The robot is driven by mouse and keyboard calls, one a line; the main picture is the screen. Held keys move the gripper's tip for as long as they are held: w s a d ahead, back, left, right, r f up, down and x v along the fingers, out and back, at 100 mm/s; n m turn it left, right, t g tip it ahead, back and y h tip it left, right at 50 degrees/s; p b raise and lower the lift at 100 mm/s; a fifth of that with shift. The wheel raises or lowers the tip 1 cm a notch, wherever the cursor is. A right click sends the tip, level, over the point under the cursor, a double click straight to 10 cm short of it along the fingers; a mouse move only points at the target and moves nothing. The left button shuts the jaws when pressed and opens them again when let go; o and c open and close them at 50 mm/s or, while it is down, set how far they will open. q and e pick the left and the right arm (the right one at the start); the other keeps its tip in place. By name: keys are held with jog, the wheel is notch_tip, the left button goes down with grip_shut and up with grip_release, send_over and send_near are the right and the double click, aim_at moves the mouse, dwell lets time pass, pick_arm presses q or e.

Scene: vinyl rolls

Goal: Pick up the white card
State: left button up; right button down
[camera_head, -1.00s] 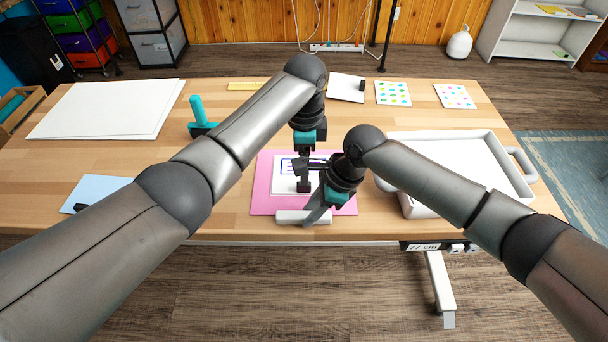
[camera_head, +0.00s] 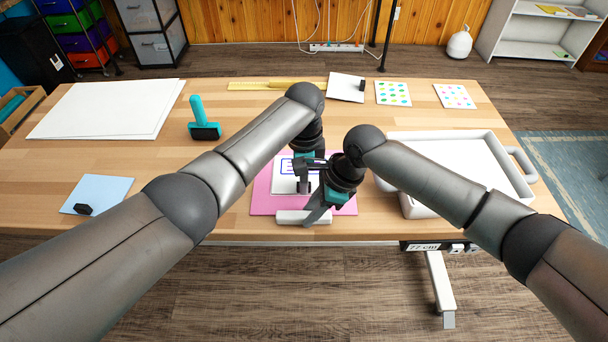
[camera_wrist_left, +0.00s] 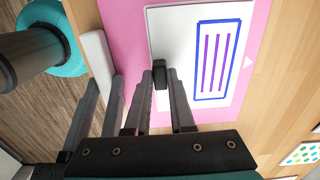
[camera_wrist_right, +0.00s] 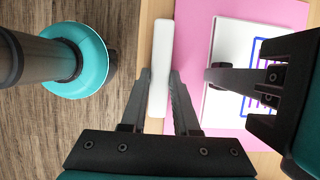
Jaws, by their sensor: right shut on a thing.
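The white card (camera_head: 283,178), printed with a blue frame and purple lines, lies on a pink mat (camera_head: 262,198) at the table's front middle; it also shows in the left wrist view (camera_wrist_left: 178,35). A small black block (camera_wrist_left: 160,76) stands on the card near its edge. My left gripper (camera_wrist_left: 160,80) is open, its fingers on either side of this block. My right gripper (camera_wrist_right: 160,85) is shut on a white bar (camera_wrist_right: 160,50) at the mat's front edge. My arms hide part of the card in the head view.
A white tray (camera_head: 527,190) stands at right. A teal-handled tool (camera_head: 200,118), white sheets (camera_head: 105,108) and a light blue card (camera_head: 105,190) lie at left. A yellow strip (camera_head: 255,86), another white card (camera_head: 345,86) and dotted cards (camera_head: 393,93) lie along the back.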

pick_arm(q)
grip_shut()
pick_arm(e)
jog(key=shift+s+d+f, duration=0.2)
jog(key=shift+f, duration=0.15)
jog(key=c, duration=0.6)
grip_release()
pick_arm(q)
notch_tip(320, 180, up, 10)
pick_arm(e)
jog(key=shift+r, duration=0.1)
pick_arm(q)
jog(key=shift+s, duration=0.1)
pick_arm(e)
jog(key=shift+w, duration=0.1)
jog(key=shift+r, duration=0.2)
jog(key=v, duration=1.2)
jog(key=shift+a, duration=0.2)
